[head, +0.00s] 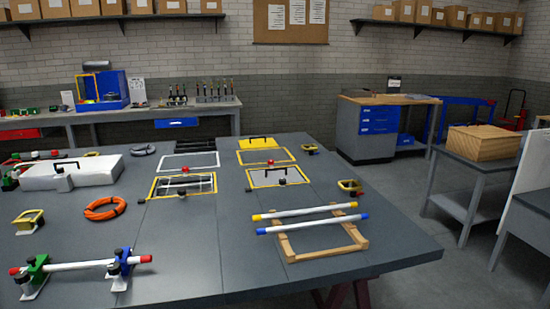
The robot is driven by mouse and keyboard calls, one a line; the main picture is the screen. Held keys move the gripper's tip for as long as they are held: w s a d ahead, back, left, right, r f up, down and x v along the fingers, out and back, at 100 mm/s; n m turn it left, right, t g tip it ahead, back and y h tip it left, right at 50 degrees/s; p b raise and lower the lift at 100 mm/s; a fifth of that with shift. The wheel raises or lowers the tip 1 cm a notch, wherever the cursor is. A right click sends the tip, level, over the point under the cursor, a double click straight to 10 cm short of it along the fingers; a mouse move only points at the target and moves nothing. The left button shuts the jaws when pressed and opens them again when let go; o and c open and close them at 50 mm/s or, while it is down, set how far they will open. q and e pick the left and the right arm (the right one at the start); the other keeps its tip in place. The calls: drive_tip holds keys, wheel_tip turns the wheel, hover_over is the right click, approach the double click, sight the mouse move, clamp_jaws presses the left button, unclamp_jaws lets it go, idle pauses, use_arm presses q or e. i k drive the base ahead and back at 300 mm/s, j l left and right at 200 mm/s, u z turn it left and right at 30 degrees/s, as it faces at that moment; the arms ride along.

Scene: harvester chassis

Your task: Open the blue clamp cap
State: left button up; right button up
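A blue clamp (122,263) stands at the front left of the grey workbench, on a pale base. A white tube (75,266) with red ends runs through it and through a green clamp (37,268) to its left. The blue clamp's cap appears to sit over the tube, but it is too small to tell for sure whether it is shut. Neither of my grippers is in view.
The workbench (190,265) is clear right of the blue clamp. An orange ring (104,208) and a white case (95,172) lie behind it. Two white tubes (312,224) rest on a wooden frame (353,235) to the right.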

sight(122, 253)
drive_tip(key=i+j, duration=0.1)
drive_tip(key=j, duration=0.45)
drive_tip(key=i+j, duration=0.15)
drive_tip(key=j, duration=0.35)
drive_tip(key=i+j+z, duration=0.1)
drive_tip(key=j, duration=0.45)
drive_tip(key=i+j, duration=0.1)
drive_tip(key=j, duration=0.45)
